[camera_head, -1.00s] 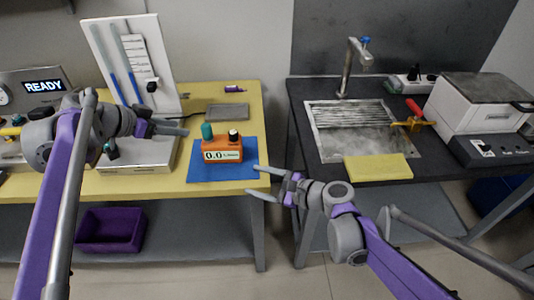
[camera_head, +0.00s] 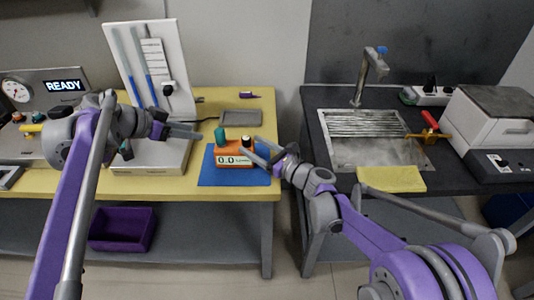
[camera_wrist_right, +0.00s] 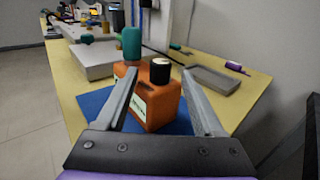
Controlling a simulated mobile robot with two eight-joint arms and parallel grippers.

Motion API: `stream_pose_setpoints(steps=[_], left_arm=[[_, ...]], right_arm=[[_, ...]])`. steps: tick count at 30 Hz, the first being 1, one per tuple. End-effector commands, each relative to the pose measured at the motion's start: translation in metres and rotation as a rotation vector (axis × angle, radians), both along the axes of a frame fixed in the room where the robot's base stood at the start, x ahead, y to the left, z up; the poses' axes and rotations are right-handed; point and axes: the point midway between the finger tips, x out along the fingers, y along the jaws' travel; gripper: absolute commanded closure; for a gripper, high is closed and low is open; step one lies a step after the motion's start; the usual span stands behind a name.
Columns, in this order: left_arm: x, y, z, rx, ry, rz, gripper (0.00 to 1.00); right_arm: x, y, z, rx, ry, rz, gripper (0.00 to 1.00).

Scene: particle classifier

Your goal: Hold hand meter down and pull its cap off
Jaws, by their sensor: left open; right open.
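The hand meter (camera_head: 234,159) is an orange box with a 0.0 display, upright on a blue mat. It has a teal knob-like piece (camera_head: 220,135) at its left and a black cap (camera_head: 247,141) at its right. My right gripper (camera_head: 252,146) is open at the meter's right end. In the right wrist view, the black cap (camera_wrist_right: 160,71) appears between its two fingers, with the orange body (camera_wrist_right: 160,105) just beyond; contact cannot be told. My left gripper (camera_head: 200,131) is open, left of the teal piece and apart from the meter.
The blue mat (camera_head: 208,179) lies on the yellow table (camera_head: 262,110). A grey tray (camera_head: 240,118) and purple item (camera_head: 250,96) lie behind the meter. A white stand (camera_head: 185,80) is behind my left gripper. A dark sink counter (camera_head: 320,135) stands right, across a gap.

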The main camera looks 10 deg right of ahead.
Motion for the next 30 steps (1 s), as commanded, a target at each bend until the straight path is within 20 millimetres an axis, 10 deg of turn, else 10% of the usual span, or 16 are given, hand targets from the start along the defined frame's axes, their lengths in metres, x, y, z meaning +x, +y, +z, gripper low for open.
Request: stream_pose_setpoints(steps=[15,26,30], left_arm=[[0.0000,0.0000,0.0000,0.000,0.000,0.000,0.50],[0.0000,0.0000,0.0000,0.000,0.000,0.000,0.50],[0.0000,0.0000,0.0000,0.000,0.000,0.000,0.50]], right_arm=[[0.0137,0.0113,-0.0001,-0.001,0.000,-0.001,0.32],[0.0135,0.0111,-0.0001,-0.001,0.000,-0.001,0.97],[0.0135,0.0111,-0.0001,-0.001,0.000,-0.001,1.00]])
